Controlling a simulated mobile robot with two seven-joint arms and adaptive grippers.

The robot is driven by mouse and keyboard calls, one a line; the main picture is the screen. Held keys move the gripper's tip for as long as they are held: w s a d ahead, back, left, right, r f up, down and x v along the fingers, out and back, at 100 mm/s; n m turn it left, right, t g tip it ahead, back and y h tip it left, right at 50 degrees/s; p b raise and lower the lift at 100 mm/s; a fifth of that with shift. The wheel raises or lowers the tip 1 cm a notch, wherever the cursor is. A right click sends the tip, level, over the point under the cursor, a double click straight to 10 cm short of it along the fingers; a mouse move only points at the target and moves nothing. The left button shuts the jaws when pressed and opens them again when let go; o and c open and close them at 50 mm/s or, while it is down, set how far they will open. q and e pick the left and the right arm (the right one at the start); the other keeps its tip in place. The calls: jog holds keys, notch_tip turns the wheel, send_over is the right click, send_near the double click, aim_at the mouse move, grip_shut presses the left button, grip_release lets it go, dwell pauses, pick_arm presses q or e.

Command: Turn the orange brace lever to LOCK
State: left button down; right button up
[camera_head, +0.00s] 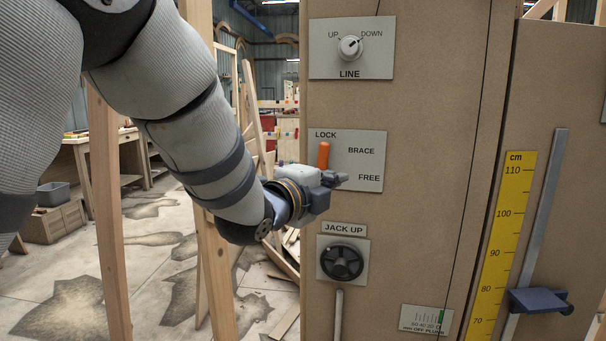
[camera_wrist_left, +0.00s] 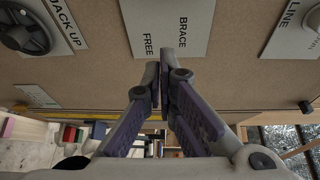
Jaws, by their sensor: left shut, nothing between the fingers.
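The orange brace lever (camera_head: 323,155) stands nearly upright on the grey BRACE plate (camera_head: 362,168), with its top just below the word LOCK. Its lower part is hidden behind my left gripper. FREE is at the plate's lower right. My left gripper (camera_head: 342,178) is shut and empty, in front of the plate between the lever's base and FREE; I cannot tell whether it touches the lever. In the left wrist view the fingertips (camera_wrist_left: 167,54) meet beside the FREE label on the plate (camera_wrist_left: 165,22). The lever does not show there. My right gripper is out of view.
The LINE knob (camera_head: 349,47) is above the plate and the black JACK UP knob (camera_head: 342,263) below it, on the same brown panel. A yellow cm scale (camera_head: 504,225) and a blue bracket (camera_head: 540,301) are to the right. Wooden studs stand at left.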

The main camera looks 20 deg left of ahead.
aim_at(323, 160)
pick_arm(q)
jog(key=shift+m, duration=0.3)
jog(key=w, duration=0.3)
jog(key=w+d+b, duration=0.1)
jog(key=w, duration=0.2)
jog(key=w+d+b, duration=0.1)
jog(key=w, duration=0.2)
jog(key=shift+w+r, duration=0.3)
jog(key=shift+r, duration=0.05)
jog(key=a, duration=0.1)
jog(key=a+r, duration=0.1)
jog(key=a, duration=0.1)
jog(key=shift+s+a+r+p, duration=0.2)
jog(key=shift+s+a+p, duration=0.05)
jog(key=shift+s+p, duration=0.15)
jog(key=shift+a, duration=0.2)
jog(key=shift+f, duration=0.15)
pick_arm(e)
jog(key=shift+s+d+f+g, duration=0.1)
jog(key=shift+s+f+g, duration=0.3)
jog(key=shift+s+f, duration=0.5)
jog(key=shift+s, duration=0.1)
